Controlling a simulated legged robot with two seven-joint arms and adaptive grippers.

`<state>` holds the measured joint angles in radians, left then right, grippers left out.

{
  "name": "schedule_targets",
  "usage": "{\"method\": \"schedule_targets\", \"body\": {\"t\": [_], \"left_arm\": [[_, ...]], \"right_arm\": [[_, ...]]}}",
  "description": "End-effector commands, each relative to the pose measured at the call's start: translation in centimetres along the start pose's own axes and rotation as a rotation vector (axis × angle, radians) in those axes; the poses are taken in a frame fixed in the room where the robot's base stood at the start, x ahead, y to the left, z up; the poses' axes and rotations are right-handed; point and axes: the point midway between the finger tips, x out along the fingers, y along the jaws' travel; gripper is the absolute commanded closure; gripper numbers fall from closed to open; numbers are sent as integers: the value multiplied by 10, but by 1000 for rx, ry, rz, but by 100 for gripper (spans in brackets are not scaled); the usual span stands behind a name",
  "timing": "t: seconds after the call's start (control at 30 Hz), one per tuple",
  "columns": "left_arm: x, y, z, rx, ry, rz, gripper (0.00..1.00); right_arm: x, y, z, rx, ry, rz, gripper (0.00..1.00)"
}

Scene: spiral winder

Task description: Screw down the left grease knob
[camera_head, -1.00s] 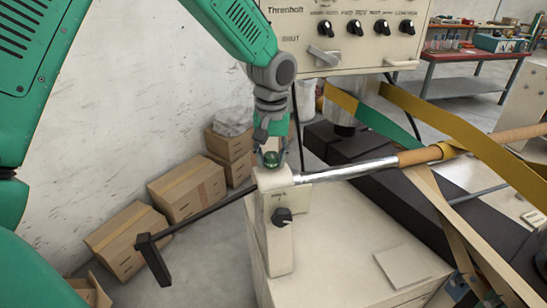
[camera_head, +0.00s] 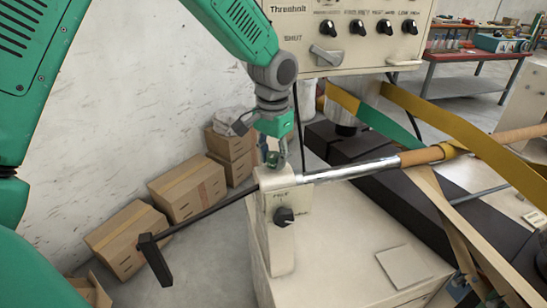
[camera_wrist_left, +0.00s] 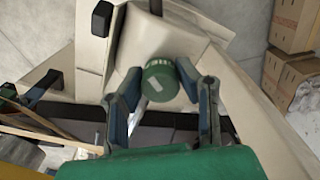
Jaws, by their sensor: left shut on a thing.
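The green grease knob (camera_head: 272,159) sits on top of the cream bearing post (camera_head: 281,235) at the left end of the winder's shaft. It has a pale mark on its top in the left wrist view (camera_wrist_left: 160,82). My left gripper (camera_head: 273,157) comes down on it from above, its fingers shut on the knob's two sides. In the left wrist view, my left gripper (camera_wrist_left: 160,74) has one finger on each side of the knob. The fingers partly hide the knob in the head view. My right gripper is not in view.
A metal shaft (camera_head: 345,169) runs right from the post, and a black crank handle (camera_head: 155,260) sticks out left. A black dial (camera_head: 284,217) is on the post's front. A control panel (camera_head: 350,35) hangs behind. Cardboard boxes (camera_head: 188,189) stand by the wall.

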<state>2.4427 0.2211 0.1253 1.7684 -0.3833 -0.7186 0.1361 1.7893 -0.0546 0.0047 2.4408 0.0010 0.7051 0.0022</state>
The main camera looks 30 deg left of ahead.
Motion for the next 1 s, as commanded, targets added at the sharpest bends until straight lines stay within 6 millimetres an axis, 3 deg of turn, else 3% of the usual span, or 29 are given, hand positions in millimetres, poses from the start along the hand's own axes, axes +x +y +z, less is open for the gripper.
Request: {"method": "schedule_targets", "body": {"t": [1.0], "left_arm": [[-2,-1,-3,966,9,-4,100]], "right_arm": [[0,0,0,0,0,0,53]]}}
